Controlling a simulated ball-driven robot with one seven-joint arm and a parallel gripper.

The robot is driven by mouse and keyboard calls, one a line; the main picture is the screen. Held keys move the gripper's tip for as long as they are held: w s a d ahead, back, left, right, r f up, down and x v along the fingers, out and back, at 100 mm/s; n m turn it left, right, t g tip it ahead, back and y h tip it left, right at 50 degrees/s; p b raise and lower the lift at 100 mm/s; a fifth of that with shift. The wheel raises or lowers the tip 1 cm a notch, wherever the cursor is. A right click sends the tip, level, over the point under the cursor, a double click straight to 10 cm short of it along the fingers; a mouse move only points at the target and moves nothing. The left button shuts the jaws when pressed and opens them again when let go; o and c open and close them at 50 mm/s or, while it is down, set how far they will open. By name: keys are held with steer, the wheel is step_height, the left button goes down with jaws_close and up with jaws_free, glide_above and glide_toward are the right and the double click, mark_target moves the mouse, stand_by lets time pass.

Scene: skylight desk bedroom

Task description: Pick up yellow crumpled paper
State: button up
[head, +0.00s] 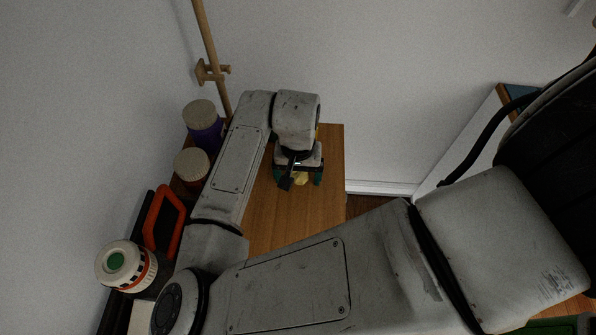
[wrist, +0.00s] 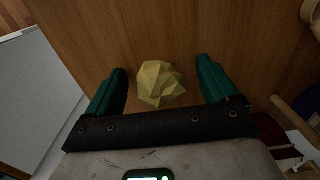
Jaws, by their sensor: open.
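The yellow crumpled paper (wrist: 160,84) lies on the wooden desk top, between and slightly ahead of my fingertips in the wrist view. In the head view a small part of the paper (head: 301,179) shows under my gripper (head: 298,180). My gripper (wrist: 162,75) has green fingers spread apart, one on each side of the paper, with a gap on both sides. It is open and empty. In the head view most of the paper is hidden by my wrist and fingers.
The wooden desk (head: 285,222) is clear near the paper. Purple (head: 203,135) and red (head: 192,166) cork-topped jars stand at the left, beside a wooden pole (head: 207,45). An orange-handled object (head: 163,215) and a white-and-green canister (head: 122,264) are nearer. A wall stands behind.

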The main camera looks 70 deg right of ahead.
steer(key=shift+c, duration=0.2)
steer(key=c, duration=0.8)
steer(key=shift+c, duration=0.2)
steer(key=shift+r, duration=0.5)
step_height(320, 180, up, 2)
steer(key=shift+r, duration=0.15)
steer(key=s+a+r+p, duration=0.2)
steer(key=s+a+r, duration=0.7)
steer(key=s, duration=0.1)
steer(key=shift+s+r, duration=0.35)
steer(key=shift+r, duration=0.05)
